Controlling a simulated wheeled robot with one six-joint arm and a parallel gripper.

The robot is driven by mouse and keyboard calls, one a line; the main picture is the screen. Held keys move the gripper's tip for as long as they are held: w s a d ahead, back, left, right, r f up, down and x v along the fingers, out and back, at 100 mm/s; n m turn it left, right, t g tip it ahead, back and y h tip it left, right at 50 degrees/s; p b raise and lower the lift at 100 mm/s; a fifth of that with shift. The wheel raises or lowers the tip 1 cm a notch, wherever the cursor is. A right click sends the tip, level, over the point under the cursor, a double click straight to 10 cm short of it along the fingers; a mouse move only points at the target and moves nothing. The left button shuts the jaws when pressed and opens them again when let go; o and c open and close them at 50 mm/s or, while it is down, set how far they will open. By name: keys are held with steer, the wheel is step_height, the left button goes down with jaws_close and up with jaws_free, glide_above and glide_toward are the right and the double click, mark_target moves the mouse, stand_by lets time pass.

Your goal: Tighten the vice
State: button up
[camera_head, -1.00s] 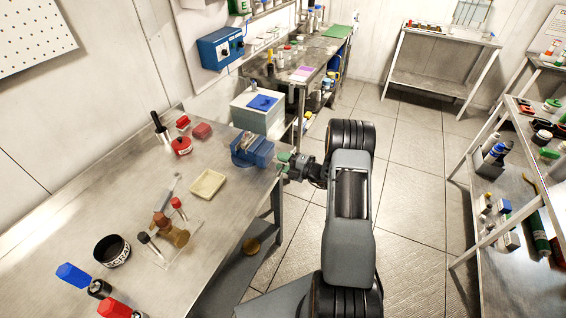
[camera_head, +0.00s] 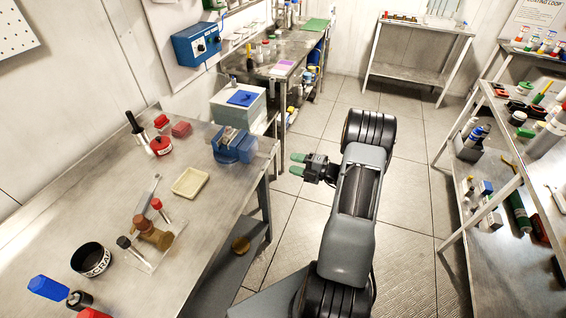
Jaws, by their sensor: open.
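The blue vice (camera_head: 233,146) is fixed near the right edge of the metal workbench, with its grey jaws on top. Its handle is hard to make out at this size. My gripper (camera_head: 294,164), with green fingertips, is open and empty. It points left toward the vice, off the bench's right edge, with a clear gap between the fingertips and the vice.
The workbench (camera_head: 100,215) holds a cream tray (camera_head: 190,182), a brass valve fitting (camera_head: 151,233), a black tape roll (camera_head: 91,260) and a red container (camera_head: 161,145). A grey box with a blue top (camera_head: 240,104) stands behind the vice. Shelves (camera_head: 470,225) stand at the right.

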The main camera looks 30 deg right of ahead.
steer(key=shift+v, duration=1.25)
